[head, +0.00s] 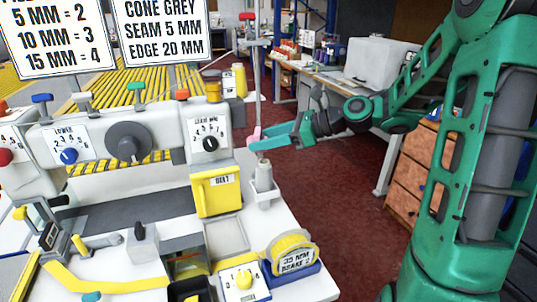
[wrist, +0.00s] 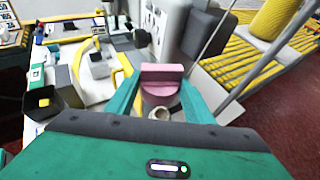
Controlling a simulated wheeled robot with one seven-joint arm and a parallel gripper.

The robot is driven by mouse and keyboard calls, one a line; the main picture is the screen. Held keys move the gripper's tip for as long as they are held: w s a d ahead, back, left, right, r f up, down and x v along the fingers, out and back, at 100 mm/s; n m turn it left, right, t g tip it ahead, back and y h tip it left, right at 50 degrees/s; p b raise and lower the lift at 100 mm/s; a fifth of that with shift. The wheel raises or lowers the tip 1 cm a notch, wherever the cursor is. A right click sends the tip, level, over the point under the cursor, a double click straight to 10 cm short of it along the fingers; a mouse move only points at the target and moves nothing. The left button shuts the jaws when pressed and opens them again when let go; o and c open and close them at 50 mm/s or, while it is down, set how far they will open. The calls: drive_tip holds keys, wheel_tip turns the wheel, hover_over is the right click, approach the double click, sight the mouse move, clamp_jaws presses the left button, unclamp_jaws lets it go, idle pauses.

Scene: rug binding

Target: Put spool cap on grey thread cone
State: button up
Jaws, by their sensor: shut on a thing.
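The pink spool cap (head: 254,136) is held in my gripper (head: 258,143), whose teal fingers are shut on it. In the wrist view the cap (wrist: 162,73) sits upright between the fingertips (wrist: 160,88). The thread cone (head: 264,175), pale grey, stands on a white holder at the right end of the machine. The cap and gripper are above the cone and slightly to its left in the head view, apart from it. In the wrist view the cone's pale top (wrist: 158,114) shows just below the cap; the rest is hidden.
A thin upright rod (head: 257,75) rises behind the gripper. The white machine with dials (head: 128,141) and a yellow box (head: 217,193) stand left of the cone. A yellow tape roll (head: 292,252) lies in front. Red floor is open to the right.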

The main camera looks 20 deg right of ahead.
sight(269, 162)
drive_tip(key=shift+w+d+f, duration=0.3)
drive_tip(key=shift+d+f, duration=0.2)
drive_tip(key=shift+d, duration=0.3)
drive_tip(key=shift+f, duration=2.05)
drive_tip(key=shift+f, duration=0.1)
drive_tip(key=shift+f, duration=0.3)
drive_tip(key=shift+f, duration=0.2)
drive_tip(key=o, duration=1)
